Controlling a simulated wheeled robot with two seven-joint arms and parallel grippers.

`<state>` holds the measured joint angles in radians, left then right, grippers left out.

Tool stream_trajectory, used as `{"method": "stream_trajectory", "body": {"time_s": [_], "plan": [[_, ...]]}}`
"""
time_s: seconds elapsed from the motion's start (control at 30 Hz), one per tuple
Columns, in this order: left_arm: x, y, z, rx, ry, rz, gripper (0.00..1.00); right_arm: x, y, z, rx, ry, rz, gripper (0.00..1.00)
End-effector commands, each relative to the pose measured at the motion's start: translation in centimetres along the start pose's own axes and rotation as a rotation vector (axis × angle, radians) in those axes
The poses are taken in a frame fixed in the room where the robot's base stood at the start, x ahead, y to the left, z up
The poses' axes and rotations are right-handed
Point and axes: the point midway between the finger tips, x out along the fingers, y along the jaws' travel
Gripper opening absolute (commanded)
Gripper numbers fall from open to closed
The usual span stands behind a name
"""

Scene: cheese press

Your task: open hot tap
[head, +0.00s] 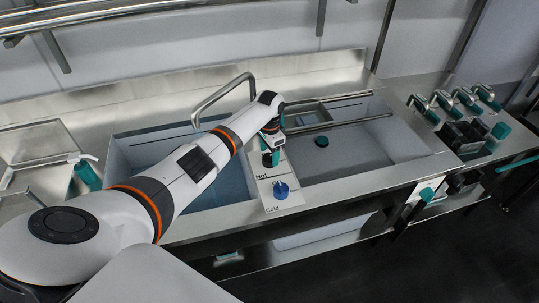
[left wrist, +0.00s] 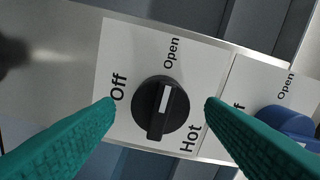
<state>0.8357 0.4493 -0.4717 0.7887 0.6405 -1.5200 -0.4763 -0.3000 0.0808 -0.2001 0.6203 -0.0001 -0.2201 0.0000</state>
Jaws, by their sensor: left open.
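The black hot tap knob (left wrist: 159,112) sits on a white plate (left wrist: 113,48) with the labels "Off", "Open" and "Hot" in the left wrist view. The white mark on its bar lies on the side facing "Open". My left gripper (left wrist: 160,101) is open, with its teal fingers on either side of the knob and gaps showing; contact is not seen. In the head view my left gripper (head: 271,158) is over the "Hot" end of the plate (head: 267,185) and largely hides the knob. My right gripper is not in view.
The blue cold knob (head: 281,190) is beside the hot one; it shows partly behind a finger in the left wrist view (left wrist: 285,121). Sink basins (head: 335,165) lie on both sides, with a bent metal spout (head: 222,91) behind. Several handled tools (head: 443,100) stand at the right.

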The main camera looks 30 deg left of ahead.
Motion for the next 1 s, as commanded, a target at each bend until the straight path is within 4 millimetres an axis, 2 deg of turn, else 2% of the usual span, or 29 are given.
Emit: {"method": "stream_trajectory", "body": {"time_s": [0.3,0.5,0.67,1.0], "plan": [[-6.7,0.1,0.1,0.001,-0.005,0.004,0.64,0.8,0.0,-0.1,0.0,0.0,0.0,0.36],[-9.5,0.0,0.1,0.0,-0.003,0.002,0.64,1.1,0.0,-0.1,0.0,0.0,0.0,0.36],[-10.3,0.0,0.0,0.0,-0.001,0.001,0.64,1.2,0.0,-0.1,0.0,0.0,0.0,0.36],[-10.3,0.0,0.0,0.0,-0.001,0.001,0.64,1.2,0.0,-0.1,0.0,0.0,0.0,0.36]]}}
